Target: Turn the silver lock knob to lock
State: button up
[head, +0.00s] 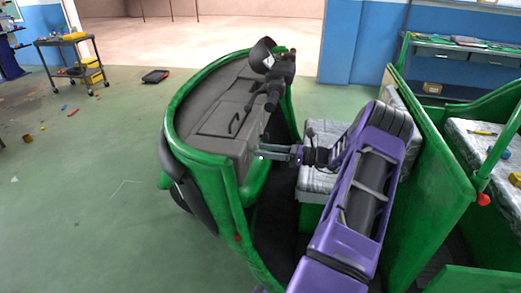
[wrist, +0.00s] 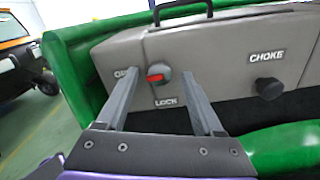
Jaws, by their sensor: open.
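In the wrist view, the silver lock knob (wrist: 160,68) with a red bar across it sits on the grey dashboard panel (wrist: 212,58). The red bar lies roughly level. A label starting "OP" is to its left, partly hidden by a finger, and "LOCK" is below it. My gripper (wrist: 159,76) is open, with one finger on each side of the knob in the picture. I cannot tell whether the fingertips reach around it. In the head view my gripper (head: 262,153) is at the green and grey dashboard, and the knob cannot be made out.
A black choke knob (wrist: 268,88) and a black handle (wrist: 183,9) are on the same panel, right of and above the lock knob. The handlebar (head: 271,83) rises behind my gripper. A seat (head: 318,180) is under my arm. Open green floor (head: 80,210) lies left.

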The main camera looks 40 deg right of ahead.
jog(key=shift+x, duration=0.9)
jog(key=shift+c, duration=0.3)
grip_shut()
